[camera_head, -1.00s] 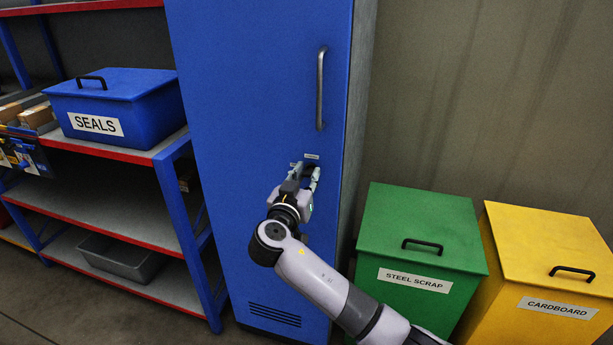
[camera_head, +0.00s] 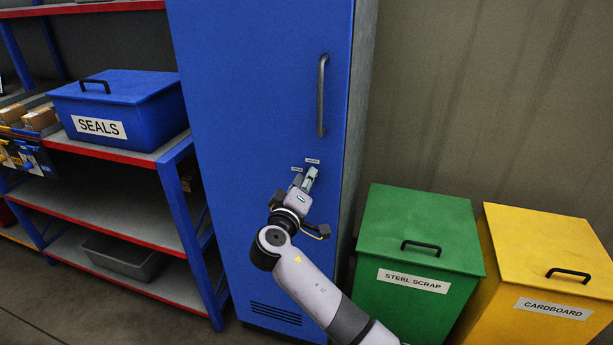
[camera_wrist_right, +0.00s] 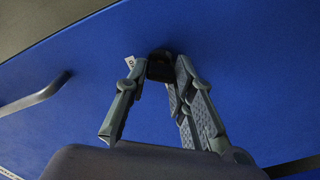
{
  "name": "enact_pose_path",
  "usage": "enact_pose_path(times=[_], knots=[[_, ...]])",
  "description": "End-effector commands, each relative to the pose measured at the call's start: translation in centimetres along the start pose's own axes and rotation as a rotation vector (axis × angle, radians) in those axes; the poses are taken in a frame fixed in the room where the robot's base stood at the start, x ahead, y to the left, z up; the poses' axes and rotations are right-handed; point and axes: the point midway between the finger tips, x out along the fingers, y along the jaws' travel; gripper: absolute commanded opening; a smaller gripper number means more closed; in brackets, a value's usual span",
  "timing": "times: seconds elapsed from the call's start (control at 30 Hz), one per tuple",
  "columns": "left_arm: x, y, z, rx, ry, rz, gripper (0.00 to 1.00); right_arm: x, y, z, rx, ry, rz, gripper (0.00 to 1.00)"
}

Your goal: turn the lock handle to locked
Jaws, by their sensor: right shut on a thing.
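The tall blue cabinet (camera_head: 255,120) has a long vertical grey pull handle (camera_head: 321,95) on its door. Below the pull handle, two small white labels (camera_head: 312,161) sit at the lock. My right gripper (camera_head: 305,178) is at the lock and hides most of it in the head view. In the right wrist view, the dark lock handle (camera_wrist_right: 160,66) shows between the fingertips of my right gripper (camera_wrist_right: 156,78), which is shut on it. The label words are too small to read. My left gripper is not in view.
Right of the cabinet stand a green STEEL SCRAP bin (camera_head: 420,232) and a yellow CARDBOARD bin (camera_head: 545,245). On the left, a shelf rack (camera_head: 110,205) holds a blue SEALS box (camera_head: 120,100) and a grey tray (camera_head: 125,258).

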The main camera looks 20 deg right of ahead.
Motion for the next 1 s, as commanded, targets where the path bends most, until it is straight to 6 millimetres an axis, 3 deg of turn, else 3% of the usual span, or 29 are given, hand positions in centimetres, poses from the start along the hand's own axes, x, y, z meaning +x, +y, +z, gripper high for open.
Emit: enact_pose_path(times=[0.5, 1.0], knots=[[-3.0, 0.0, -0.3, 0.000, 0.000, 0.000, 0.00, 0.0, 0.0, -0.2, -0.435, 0.002, -0.001, 0.00], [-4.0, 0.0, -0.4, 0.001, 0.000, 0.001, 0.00, 0.0, -0.2, -0.1, -0.597, 0.002, 0.001, 0.00]])
